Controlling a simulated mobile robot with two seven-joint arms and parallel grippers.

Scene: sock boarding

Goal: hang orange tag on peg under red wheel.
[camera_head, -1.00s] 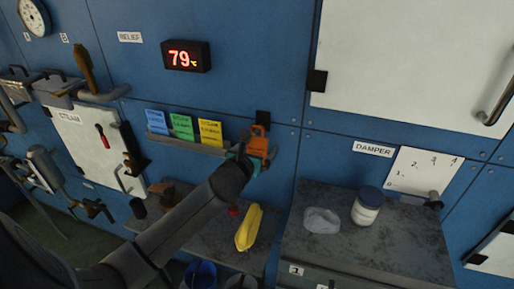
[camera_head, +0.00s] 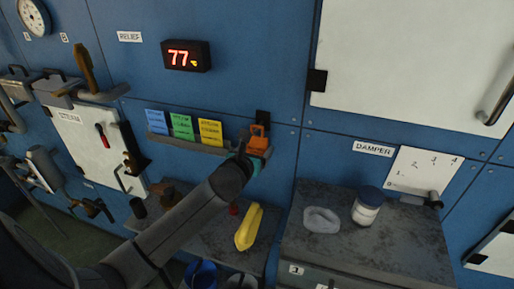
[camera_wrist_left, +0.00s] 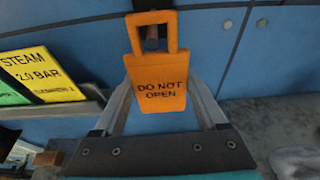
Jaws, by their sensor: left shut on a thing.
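The orange tag (camera_head: 258,143), with a square loop on top, is at the wall right of the card rack. In the left wrist view the tag (camera_wrist_left: 158,98) reads "DO NOT OPEN". My left gripper (camera_head: 247,158) is shut on it, with a finger at each side of the tag in the left wrist view. A dark peg end (camera_wrist_left: 152,40) shows inside the loop; I cannot tell whether the loop bears on it. A small red part (camera_head: 233,209) shows beside my left arm; I cannot tell if it is the red wheel. My right gripper is out of view.
A rack (camera_head: 190,142) holds blue, green and yellow cards left of the tag. A yellow object (camera_head: 248,228) lies on the counter below.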

